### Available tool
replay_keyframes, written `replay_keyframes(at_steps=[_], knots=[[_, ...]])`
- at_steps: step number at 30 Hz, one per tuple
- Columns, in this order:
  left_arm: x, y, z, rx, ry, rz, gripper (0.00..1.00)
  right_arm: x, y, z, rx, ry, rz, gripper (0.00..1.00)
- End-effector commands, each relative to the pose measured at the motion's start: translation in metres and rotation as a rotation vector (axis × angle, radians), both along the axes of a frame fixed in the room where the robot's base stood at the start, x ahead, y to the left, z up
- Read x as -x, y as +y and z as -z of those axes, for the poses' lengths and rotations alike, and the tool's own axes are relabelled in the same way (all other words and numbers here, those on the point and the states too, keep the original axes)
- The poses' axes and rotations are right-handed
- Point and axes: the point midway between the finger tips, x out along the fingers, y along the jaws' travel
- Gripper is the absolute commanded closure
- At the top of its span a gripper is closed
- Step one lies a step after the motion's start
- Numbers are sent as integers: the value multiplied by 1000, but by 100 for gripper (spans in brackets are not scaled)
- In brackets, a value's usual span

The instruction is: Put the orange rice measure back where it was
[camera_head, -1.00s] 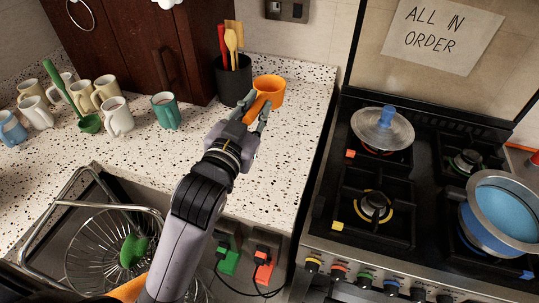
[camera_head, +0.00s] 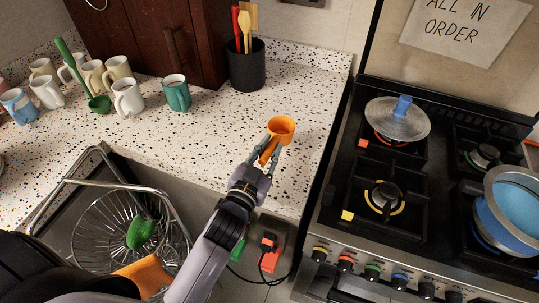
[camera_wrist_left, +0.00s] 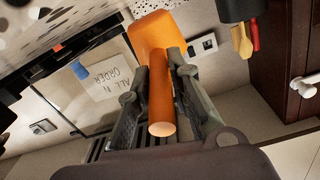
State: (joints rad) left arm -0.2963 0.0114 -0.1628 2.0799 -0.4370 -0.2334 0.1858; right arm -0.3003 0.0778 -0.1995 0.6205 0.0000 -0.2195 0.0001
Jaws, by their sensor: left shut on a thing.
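The orange rice measure (camera_head: 282,126) is a small cup with a straight round handle. My left gripper (camera_head: 270,155) is shut on its handle, with the cup beyond the fingertips. In the head view the cup shows over the right part of the speckled counter, in front of the black utensil pot (camera_head: 247,68). I cannot tell how high it is above the counter. The left wrist view shows the orange handle (camera_wrist_left: 161,105) between the two fingers (camera_wrist_left: 160,85). My right gripper is not in view.
Several mugs and a green ladle (camera_head: 98,103) stand at the counter's left. A sink with a wire basket (camera_head: 105,235) lies front left.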

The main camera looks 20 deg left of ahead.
Motion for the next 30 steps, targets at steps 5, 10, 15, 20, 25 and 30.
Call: replay_keyframes(at_steps=[5,10,15,20,25,30], knots=[[0,0,21,2,-1,0,100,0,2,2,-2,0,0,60],[0,0,21,1,-1,0,100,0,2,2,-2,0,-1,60],[0,0,24,1,-1,0,100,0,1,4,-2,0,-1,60],[0,0,24,1,0,0,75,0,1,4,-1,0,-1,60],[0,0,24,1,0,0,64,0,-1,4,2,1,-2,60],[0,0,24,1,0,0,61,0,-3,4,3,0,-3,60]])
